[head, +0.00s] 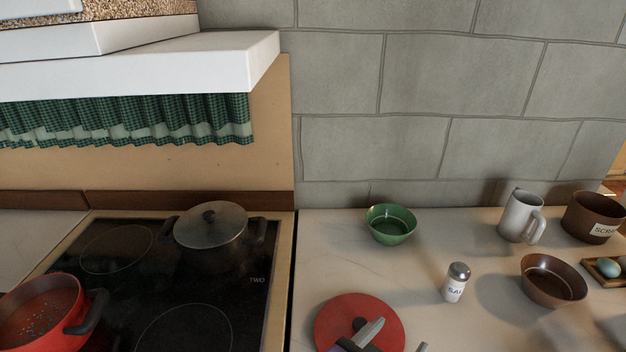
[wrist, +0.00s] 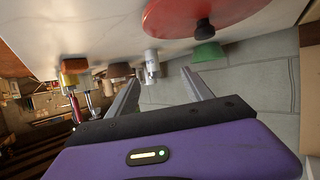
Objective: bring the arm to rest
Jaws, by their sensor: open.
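My gripper (head: 400,334) shows at the bottom edge of the head view, in front of the round red lid (head: 331,325) on the counter. Part of it is cut off by the frame. In the wrist view my gripper (wrist: 162,75) has its two fingers spread apart with nothing between them. The red lid also shows at the top of the wrist view (wrist: 180,18), with its dark knob. The salt shaker (head: 456,283) stands upright on the counter, to the right of the gripper and farther back.
A green bowl (head: 391,224), brown bowl (head: 553,281), grey mug (head: 519,215), brown scraps pot (head: 591,216) and egg tray (head: 606,272) stand on the counter. A red pot (head: 40,318) of soup and a lidded pot (head: 212,240) are on the black hob (head: 190,320). A stone wall closes the back.

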